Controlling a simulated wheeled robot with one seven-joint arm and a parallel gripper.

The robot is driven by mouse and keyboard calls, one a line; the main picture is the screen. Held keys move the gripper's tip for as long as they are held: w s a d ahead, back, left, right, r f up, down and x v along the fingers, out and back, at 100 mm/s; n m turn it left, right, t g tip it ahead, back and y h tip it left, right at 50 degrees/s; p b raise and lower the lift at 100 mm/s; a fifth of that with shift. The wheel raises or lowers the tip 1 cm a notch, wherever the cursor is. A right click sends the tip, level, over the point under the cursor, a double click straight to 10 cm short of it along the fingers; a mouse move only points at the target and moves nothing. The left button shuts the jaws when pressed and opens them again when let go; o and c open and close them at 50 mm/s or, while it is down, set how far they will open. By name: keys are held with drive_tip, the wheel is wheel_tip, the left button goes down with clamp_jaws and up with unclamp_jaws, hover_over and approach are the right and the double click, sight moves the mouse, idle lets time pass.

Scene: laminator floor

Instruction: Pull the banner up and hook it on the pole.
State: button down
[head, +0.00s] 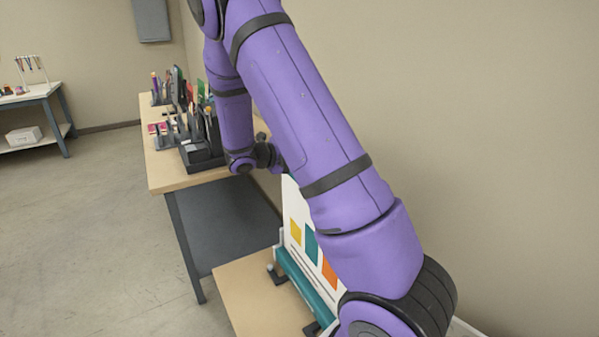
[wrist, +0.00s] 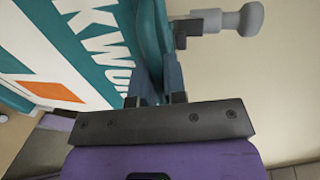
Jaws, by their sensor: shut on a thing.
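The banner (head: 308,240) rises from its teal base (head: 298,285), white with yellow, teal and orange blocks; my arm hides its upper right part. In the wrist view the banner (wrist: 92,45) shows a teal band with white letters and an orange patch. My gripper (wrist: 157,85) is shut on the banner's teal top edge (wrist: 151,40). A grey rod with a rounded knob (wrist: 225,20), seemingly the pole's top end, lies close beyond the fingers to the right. Whether the banner touches it or is hooked I cannot tell. In the head view my arm hides the pole.
A wooden-topped bench (head: 165,175) with dark organizers (head: 200,145) and small items stands left of the banner. The banner base rests on a lower wooden surface (head: 245,290). A second table (head: 30,97) is far left. Open floor lies left; a bare wall is right.

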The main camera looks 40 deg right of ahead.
drive_tip(key=shift+w+r, duration=0.1)
drive_tip(key=shift+r, duration=0.75)
drive_tip(key=c, duration=1.2)
unclamp_jaws()
drive_tip(key=shift+a, duration=0.15)
drive_tip(key=v, duration=1)
drive_tip(key=shift+w+a, duration=0.1)
drive_tip(key=shift+a, duration=0.2)
